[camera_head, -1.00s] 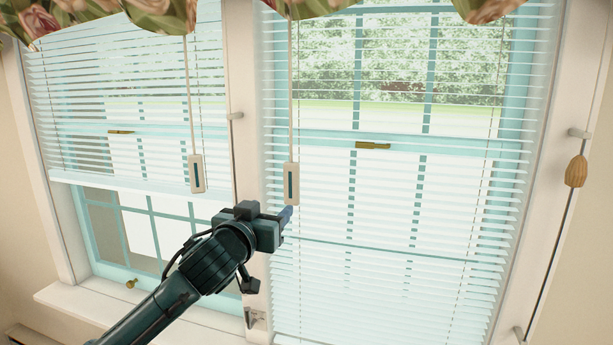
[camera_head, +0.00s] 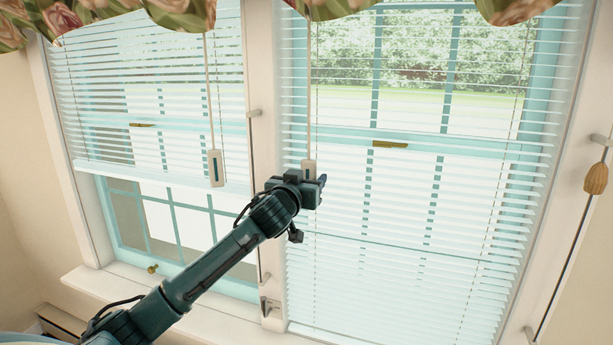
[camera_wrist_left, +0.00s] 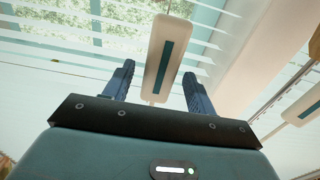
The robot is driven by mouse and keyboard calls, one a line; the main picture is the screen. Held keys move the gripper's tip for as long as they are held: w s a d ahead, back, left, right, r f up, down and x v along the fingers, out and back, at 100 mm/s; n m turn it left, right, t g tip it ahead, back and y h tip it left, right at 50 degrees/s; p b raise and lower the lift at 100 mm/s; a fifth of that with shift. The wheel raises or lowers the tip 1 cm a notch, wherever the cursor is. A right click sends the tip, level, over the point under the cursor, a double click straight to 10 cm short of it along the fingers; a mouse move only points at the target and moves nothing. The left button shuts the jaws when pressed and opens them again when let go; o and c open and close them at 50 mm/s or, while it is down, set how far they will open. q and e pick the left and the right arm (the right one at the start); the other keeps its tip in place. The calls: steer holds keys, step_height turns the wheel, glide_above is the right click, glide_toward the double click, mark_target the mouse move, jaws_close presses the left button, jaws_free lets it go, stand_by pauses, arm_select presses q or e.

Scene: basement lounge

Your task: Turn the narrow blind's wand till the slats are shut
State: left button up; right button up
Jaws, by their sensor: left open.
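The narrower blind (camera_head: 150,100) hangs at the left, lowered partway. Its slats are open, with window frame and light showing between. At its right edge a cord carries a pale wand handle (camera_head: 215,168) with a teal stripe, hanging free. The wider blind (camera_head: 420,200) is at the right, slats also open. A similar handle (camera_head: 309,167) hangs at its left edge. My left gripper (camera_head: 320,189) is at this second handle, covering its lower part. In the left wrist view this handle (camera_wrist_left: 166,58) stands slightly tilted between the open fingers, apparently not gripped.
A wooden tassel (camera_head: 596,178) hangs at the far right. A floral valance (camera_head: 110,20) runs along the top. A white sill (camera_head: 150,305) lies below.

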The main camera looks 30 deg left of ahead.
arm_select(q)
steer(key=shift+w, duration=0.15)
arm_select(e)
steer(key=shift+r, duration=0.1)
arm_select(q)
steer(key=c, duration=1)
arm_select(e)
steer(key=shift+w, duration=0.1)
